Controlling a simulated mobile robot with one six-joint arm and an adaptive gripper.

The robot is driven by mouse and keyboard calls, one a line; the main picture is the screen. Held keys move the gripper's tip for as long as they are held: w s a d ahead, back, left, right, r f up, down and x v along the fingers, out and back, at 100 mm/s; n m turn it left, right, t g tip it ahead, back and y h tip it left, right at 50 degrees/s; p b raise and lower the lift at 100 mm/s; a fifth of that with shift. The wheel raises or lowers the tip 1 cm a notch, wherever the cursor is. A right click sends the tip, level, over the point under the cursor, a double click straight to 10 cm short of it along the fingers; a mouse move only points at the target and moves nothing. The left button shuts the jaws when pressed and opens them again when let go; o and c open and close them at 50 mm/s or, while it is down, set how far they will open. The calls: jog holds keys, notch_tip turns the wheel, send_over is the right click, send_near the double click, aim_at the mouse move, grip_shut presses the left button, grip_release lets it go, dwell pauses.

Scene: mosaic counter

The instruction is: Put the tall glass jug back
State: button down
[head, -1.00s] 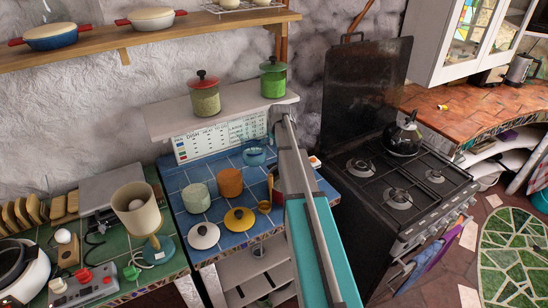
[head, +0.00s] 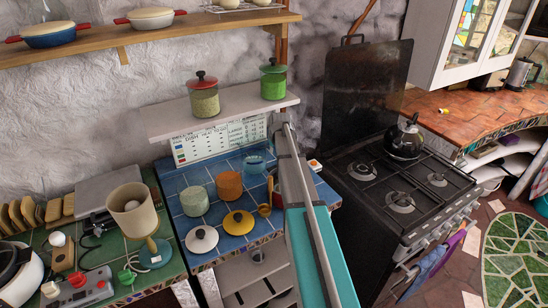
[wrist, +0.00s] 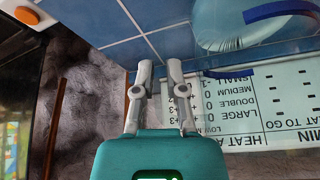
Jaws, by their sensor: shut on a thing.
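The glass jug (head: 255,164) is pale blue and see-through. In the head view it is at the back of the blue-tiled counter, in front of the printed chart and left of my arm. In the head view my arm hides the gripper. I cannot tell whether the jug touches the counter.
Red-lidded (head: 203,97) and green-lidded (head: 272,80) jars stand on the shelf above. The stove (head: 400,190) is right of my arm.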

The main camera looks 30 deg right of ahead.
jog(key=shift+f+b, duration=0.95)
jog(key=shift+f, duration=0.45)
jog(key=c, duration=0.7)
grip_release()
jog(key=shift+r, duration=0.2)
jog(key=p+v, duration=1.1)
jog(key=v, duration=0.1)
jog(key=shift+s, duration=0.1)
jog(key=shift+a+f, duration=0.1)
jog(key=s+a+f+n+g+y, duration=0.1)
jog(key=s+a+n+g, duration=0.2)
jog(key=s+a, duration=2.2)
jog(key=a+g, duration=0.1)
jog(key=a, duration=0.2)
jog(key=shift+s+f, duration=0.15)
jog(key=shift+f, duration=0.1)
